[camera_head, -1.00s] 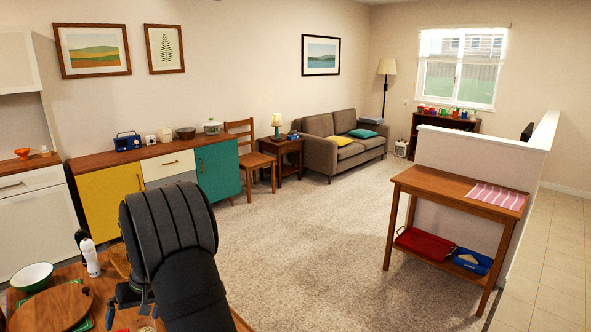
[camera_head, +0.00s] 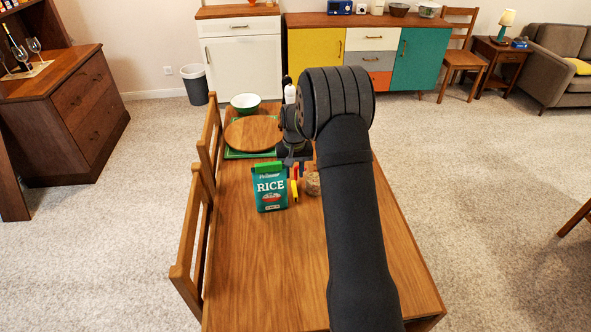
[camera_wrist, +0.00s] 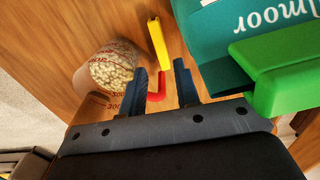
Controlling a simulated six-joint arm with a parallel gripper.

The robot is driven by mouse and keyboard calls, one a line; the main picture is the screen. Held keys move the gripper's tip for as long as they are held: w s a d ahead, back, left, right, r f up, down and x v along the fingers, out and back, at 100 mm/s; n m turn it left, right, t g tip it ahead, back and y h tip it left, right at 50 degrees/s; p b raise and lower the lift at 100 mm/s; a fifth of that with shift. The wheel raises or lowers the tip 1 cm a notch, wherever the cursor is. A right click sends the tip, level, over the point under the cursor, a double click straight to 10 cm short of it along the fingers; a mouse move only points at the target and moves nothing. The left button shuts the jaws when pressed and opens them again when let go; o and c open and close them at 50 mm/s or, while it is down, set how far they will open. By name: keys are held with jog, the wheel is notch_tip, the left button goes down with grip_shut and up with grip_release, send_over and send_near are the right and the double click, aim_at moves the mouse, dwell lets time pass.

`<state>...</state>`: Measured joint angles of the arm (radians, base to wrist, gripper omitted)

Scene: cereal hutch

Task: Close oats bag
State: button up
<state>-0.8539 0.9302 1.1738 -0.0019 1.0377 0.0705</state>
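My gripper (camera_head: 293,166) is over the table, its two fingers apart in the wrist view (camera_wrist: 162,84). A red clip (camera_wrist: 156,89) lies below and between the fingers; I cannot tell whether they touch it. A yellow clip (camera_wrist: 158,43) lies just beyond, also visible in the head view (camera_head: 294,190). A teal rice bag (camera_head: 270,190) stands upright with a green clip (camera_head: 268,167) along its top; the clip is close on the right in the wrist view (camera_wrist: 285,65). No bag labelled oats is visible; my arm hides part of the table.
A clear cup with red markings (camera_wrist: 112,68) holds pale pieces, left of my fingers. The near tabletop (camera_head: 260,270) is clear.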

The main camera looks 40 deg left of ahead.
aim_at(295, 188)
jog(key=shift+f, duration=2.25)
jog(key=shift+f, duration=0.25)
jog(key=shift+r, duration=0.1)
grip_shut()
grip_release()
jog(key=shift+r, duration=0.15)
